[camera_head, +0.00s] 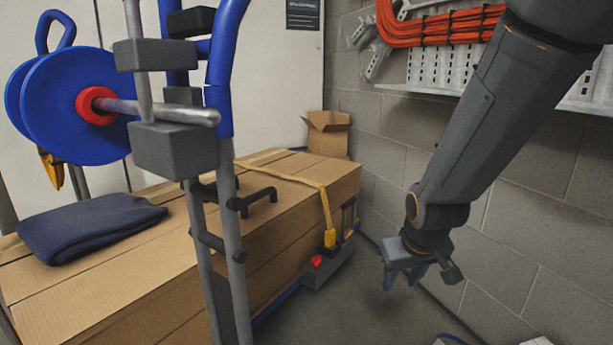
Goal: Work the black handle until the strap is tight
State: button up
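A yellow strap (290,177) runs over the top of a large cardboard box (180,285) and down its right end. It ends at a yellow fitting (330,238) by a grey block (330,271) with a red knob (316,260). A black handle (349,217) stands upright just right of the yellow fitting. The strap's tension cannot be told. My gripper (404,279) points down, right of the handle and apart from it. Its blue-grey fingers are spread with nothing visible between them.
A blue and metal frame (229,220) with a blue disc (75,105) and another black handle (262,197) stands in front of the box. A dark folded cloth (90,225) lies on the box. A small open carton (328,133) is behind. A block wall (500,240) bounds the right; grey floor shows beneath my gripper.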

jog(key=s+a+m+g, duration=0.1)
jog(key=s+a+g, duration=0.15)
jog(key=s, duration=0.85)
jog(key=s+a+r+n+g+y+p, duration=0.1)
jog(key=s+a+r+n+p, duration=0.15)
jog(key=s+a+r, duration=0.5)
jog(key=s+a+r+n+g+y+p, duration=0.15)
jog(key=s+a+r+n, duration=0.3)
jog(key=s+a, duration=0.6)
jog(key=d+r+m+p, duration=0.2)
jog(key=d+r+p, duration=0.4)
jog(key=r+p, duration=0.3)
jog(key=w+d+r+m+h+p, duration=0.1)
jog(key=d+r+m+p, duration=0.2)
jog(key=d+r+p, duration=0.3)
jog(key=d+r+m+h+p, duration=0.1)
jog(key=d+r+p, duration=0.6)
jog(key=r+p, duration=0.7)
jog(key=m+p, duration=0.1)
jog(key=p, duration=0.7)
jog(key=shift+w+m+p, duration=0.3)
jog(key=shift+m, duration=0.1)
